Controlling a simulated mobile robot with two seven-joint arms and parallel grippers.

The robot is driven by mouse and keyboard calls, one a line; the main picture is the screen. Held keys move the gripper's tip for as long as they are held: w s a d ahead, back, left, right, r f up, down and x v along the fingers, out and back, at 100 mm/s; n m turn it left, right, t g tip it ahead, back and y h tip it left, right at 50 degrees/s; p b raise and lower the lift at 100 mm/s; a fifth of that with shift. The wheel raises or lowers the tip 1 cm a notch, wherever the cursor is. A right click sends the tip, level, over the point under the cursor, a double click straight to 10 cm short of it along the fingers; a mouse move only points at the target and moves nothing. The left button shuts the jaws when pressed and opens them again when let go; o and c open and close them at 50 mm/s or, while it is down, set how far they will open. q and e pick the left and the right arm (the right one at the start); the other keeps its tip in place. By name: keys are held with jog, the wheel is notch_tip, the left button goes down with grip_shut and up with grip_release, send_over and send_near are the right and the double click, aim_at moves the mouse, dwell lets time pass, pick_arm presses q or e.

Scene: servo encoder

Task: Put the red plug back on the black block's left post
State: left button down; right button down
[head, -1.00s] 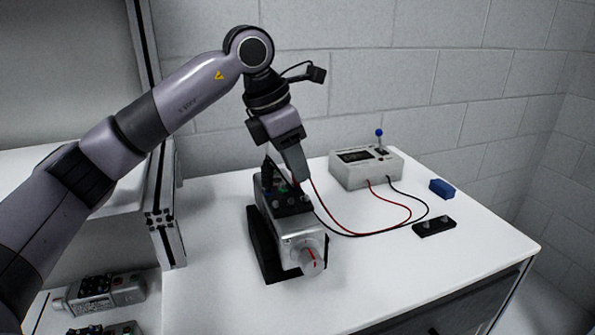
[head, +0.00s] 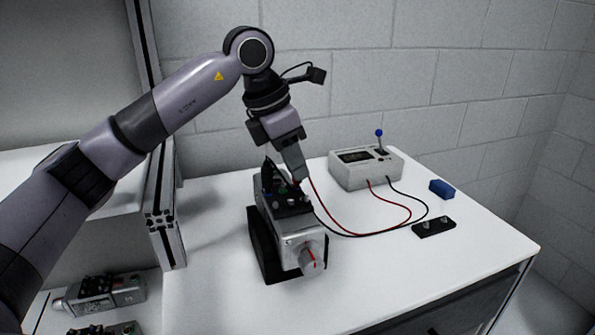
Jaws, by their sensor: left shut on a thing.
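My left gripper (head: 299,178) points down at the top of a silver servo motor (head: 300,230), by its black terminal area. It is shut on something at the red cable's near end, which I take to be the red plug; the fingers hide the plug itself. The red cable (head: 358,224) runs from there to the white meter box (head: 367,170). My right gripper is out of view.
The motor sits in a black cradle (head: 262,245). A small blue block (head: 441,188) lies at the right. More motors (head: 100,293) lie on a lower surface at left. The front of the white table is clear.

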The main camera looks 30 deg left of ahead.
pick_arm(q)
jog(key=shift+r, duration=0.15)
jog(key=shift+r+p, duration=2.15)
jog(key=shift+r, duration=0.35)
jog(key=shift+s+f, duration=0.1)
